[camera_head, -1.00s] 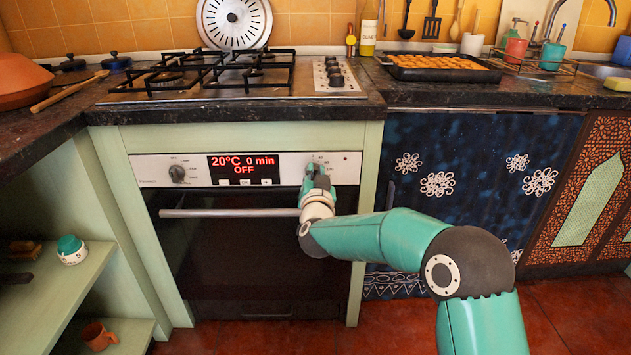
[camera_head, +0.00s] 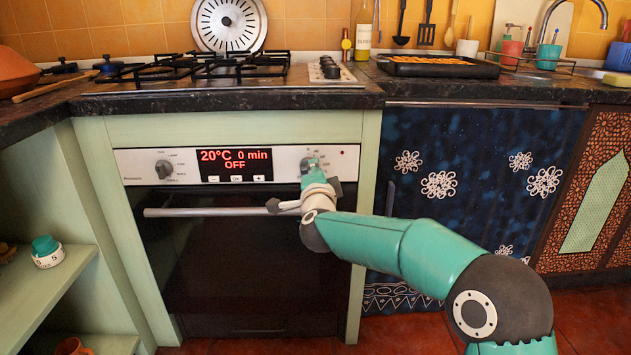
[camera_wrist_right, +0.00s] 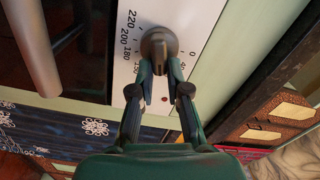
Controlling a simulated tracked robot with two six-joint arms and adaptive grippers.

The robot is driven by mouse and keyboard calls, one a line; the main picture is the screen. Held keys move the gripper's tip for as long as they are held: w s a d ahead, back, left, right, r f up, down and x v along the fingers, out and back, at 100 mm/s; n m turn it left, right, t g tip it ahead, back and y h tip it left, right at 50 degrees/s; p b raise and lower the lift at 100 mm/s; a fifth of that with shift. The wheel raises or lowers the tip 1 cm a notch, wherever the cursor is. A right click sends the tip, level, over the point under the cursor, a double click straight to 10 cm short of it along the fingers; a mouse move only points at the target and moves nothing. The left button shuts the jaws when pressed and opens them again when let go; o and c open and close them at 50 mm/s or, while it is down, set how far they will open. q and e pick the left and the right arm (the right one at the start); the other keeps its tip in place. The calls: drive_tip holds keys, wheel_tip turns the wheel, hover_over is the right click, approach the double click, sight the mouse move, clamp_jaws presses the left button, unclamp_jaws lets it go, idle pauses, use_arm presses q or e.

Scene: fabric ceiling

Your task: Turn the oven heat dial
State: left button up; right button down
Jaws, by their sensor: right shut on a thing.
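The oven (camera_head: 240,260) has a white control panel with a red display (camera_head: 235,165) reading 20°C, 0 min, OFF. The heat dial (camera_wrist_right: 158,43) is a round grey-brown knob with a raised grip, ringed by numbers from 0 to 220 in the right wrist view. My right gripper (camera_wrist_right: 160,66) is shut on this dial, one finger on each side of its grip. In the head view my right gripper (camera_head: 311,170) covers most of the dial at the panel's right. My left gripper is not in view.
A second knob (camera_head: 164,169) sits left of the display. The oven door handle (camera_head: 220,211) runs just below the panel, close to my right wrist. A gas hob (camera_head: 210,70) and a baking tray (camera_head: 437,68) are on the counter above. A kitchen timer (camera_head: 47,252) stands on the left shelf.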

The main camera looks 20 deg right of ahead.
drive_tip(key=m, duration=0.1)
drive_tip(key=f+m+b, duration=0.1)
drive_tip(key=m, duration=0.1)
drive_tip(key=shift+d+b, duration=0.25)
drive_tip(key=shift+b, duration=0.05)
drive_tip(key=m, duration=0.2)
drive_tip(key=shift+f+m+b, duration=0.2)
drive_tip(key=shift+m+b, duration=0.1)
drive_tip(key=shift+m, duration=0.1)
drive_tip(key=m, duration=0.5)
drive_tip(key=shift+a+f, duration=0.2)
drive_tip(key=shift+f, duration=0.2)
drive_tip(key=shift+a+f+m, duration=0.15)
drive_tip(key=shift+m, duration=1.05)
drive_tip(key=shift+a+f+m, duration=0.1)
drive_tip(key=shift+f+m, duration=0.05)
drive_tip(key=shift+m, duration=1.05)
drive_tip(key=shift+w, duration=0.1)
drive_tip(key=c, duration=1.1)
unclamp_jaws()
drive_tip(key=shift+c, duration=0.2)
drive_tip(key=shift+r, duration=0.2)
drive_tip(key=shift+a, duration=0.1)
